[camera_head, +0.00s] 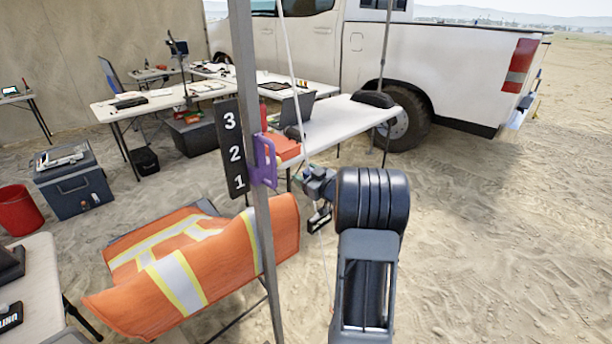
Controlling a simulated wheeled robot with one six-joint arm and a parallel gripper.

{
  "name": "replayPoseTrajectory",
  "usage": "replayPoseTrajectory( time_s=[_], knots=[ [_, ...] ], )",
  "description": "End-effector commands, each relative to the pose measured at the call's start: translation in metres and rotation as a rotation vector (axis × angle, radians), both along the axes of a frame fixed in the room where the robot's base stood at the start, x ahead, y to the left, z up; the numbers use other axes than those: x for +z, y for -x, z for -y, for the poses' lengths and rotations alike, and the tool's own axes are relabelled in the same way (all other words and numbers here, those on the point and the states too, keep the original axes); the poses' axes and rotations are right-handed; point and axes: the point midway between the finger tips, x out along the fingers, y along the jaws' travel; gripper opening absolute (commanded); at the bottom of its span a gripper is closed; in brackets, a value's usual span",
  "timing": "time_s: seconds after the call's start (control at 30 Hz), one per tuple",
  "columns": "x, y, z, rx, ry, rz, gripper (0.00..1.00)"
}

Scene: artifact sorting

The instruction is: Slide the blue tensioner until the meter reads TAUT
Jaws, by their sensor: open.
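A grey metal pole (256,120) stands upright near me. A black plate (230,149) on it carries the white numbers 3, 2 and 1 from top to bottom. A purple bracket-like piece (264,160) sits on the pole beside the plate, around the 2. I see no clearly blue tensioner and cannot tell whether this piece is it. A thin white rope (291,62) slants down past the pole and behind my gripper. My gripper (312,198) is open, to the right of and a little below the purple piece, apart from it. No meter reading TAUT shows.
An orange vest (190,265) with reflective bands lies on a chair low behind the pole. A white table (345,122) with a laptop stands beyond my gripper. A white truck (440,65) is parked behind. Open sand (500,230) lies to the right.

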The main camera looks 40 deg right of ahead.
Motion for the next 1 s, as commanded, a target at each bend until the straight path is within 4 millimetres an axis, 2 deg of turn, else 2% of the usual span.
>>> replayPoseTrajectory(
  time_s=[0.1,0.73,0.87,1.0],
  knots=[
    [0.000,0.000,0.000,0.000,0.000,0.000,0.60],
    [0.000,0.000,0.000,0.000,0.000,0.000,0.00],
    [0.001,0.000,0.000,0.000,0.001,0.001,0.00],
    [0.018,0.000,-0.002,0.000,0.003,0.002,0.00]
  ],
)
